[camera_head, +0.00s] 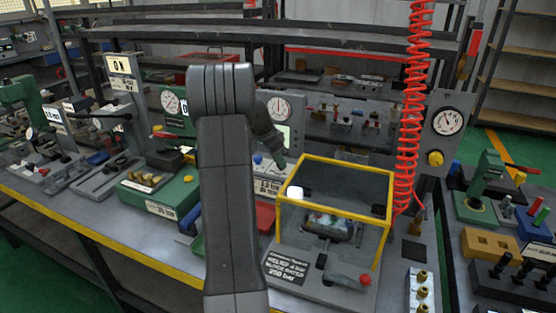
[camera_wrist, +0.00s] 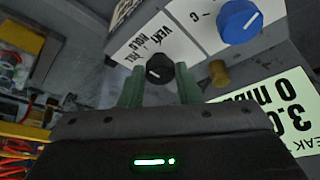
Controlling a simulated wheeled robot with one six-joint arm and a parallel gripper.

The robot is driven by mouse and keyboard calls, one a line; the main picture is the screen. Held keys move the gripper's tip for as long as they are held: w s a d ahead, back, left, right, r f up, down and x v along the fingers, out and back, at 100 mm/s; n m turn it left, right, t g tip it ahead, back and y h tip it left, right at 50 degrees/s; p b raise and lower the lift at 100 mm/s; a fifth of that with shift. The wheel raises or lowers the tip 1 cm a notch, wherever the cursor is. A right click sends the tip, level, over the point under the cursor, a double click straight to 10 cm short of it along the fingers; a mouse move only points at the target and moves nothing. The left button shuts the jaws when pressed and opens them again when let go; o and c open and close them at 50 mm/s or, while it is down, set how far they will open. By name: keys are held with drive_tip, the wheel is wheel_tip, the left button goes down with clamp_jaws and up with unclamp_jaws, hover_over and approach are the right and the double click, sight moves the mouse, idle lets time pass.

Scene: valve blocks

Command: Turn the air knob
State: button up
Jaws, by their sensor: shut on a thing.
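A small black knob (camera_wrist: 160,68) with a white pointer line sits on a panel beside a white label (camera_wrist: 142,45) reading VENT, HOLD and a third, partly covered word. My gripper (camera_wrist: 159,76) has its two green fingers on either side of this knob, shut on it. In the head view my gripper (camera_head: 280,160) is mostly hidden behind my arm, low on the panel under a round gauge (camera_head: 280,107); the black knob is hidden there. A larger blue knob (camera_wrist: 238,22) with a white line sits beside the black one in the wrist view.
A yellow-framed clear box (camera_head: 337,170) stands just right of my gripper. A coiled red hose (camera_head: 411,110) hangs further right. A brass-coloured fitting (camera_wrist: 218,73) and a pale display (camera_wrist: 280,115) are close to the fingers. A green block (camera_head: 160,190) stands left of my arm.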

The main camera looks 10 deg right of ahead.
drive_tip(key=o, duration=1)
drive_tip(key=shift+r, duration=0.1)
drive_tip(key=v, duration=1.3)
drive_tip(key=shift+s+a+r, duration=0.15)
drive_tip(key=shift+a+r, duration=0.05)
drive_tip(key=shift+r, duration=0.05)
drive_tip(key=shift+f, duration=0.1)
drive_tip(key=x, duration=1.3)
drive_tip(key=shift+d+f, duration=0.2)
drive_tip(key=shift+f, duration=0.1)
